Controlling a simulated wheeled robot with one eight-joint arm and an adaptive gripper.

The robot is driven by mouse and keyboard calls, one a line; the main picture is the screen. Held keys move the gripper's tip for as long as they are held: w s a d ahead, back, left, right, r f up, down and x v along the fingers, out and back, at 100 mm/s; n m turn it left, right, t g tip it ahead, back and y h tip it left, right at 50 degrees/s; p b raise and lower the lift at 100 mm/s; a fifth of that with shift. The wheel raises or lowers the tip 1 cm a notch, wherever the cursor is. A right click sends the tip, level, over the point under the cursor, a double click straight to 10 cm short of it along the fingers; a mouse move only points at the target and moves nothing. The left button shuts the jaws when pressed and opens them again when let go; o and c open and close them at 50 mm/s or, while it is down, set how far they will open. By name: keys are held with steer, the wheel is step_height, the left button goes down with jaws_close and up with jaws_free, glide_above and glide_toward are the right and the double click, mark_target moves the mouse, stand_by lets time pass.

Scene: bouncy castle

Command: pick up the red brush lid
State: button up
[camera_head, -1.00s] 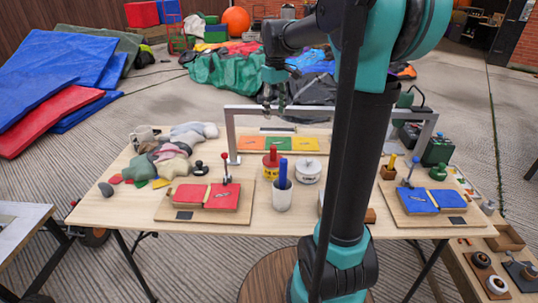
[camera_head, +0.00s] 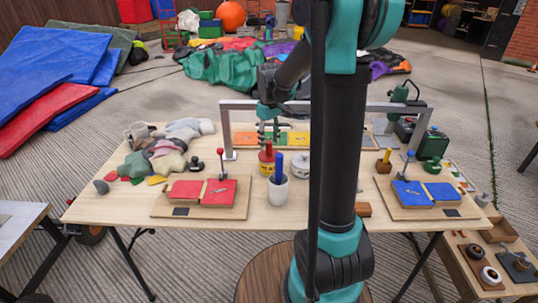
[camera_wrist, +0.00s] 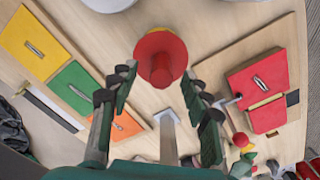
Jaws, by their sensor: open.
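The red brush lid (camera_wrist: 158,55) shows in the wrist view as a red disc with a red knob pointing up toward the camera. A yellow rim shows beside it. In the head view the red and yellow pot with the lid (camera_head: 267,157) stands on the table, left of the white cup. My gripper (camera_wrist: 157,82) is open and empty, pointing down, with the lid ahead of and between its fingertips. In the head view my gripper (camera_head: 268,131) is just above the pot, apart from it as far as I can tell.
A white cup (camera_head: 278,192) with blue sticks and a white lidded pot (camera_head: 299,167) stand close by. A grey metal frame (camera_head: 229,133) arches behind. A red-padded board (camera_head: 160,207) lies front left, a blue-padded board (camera_head: 395,211) right.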

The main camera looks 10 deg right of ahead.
mark_target(269, 153)
steer(key=shift+f, duration=1.35)
steer(key=shift+c, duration=0.5)
jaws_close()
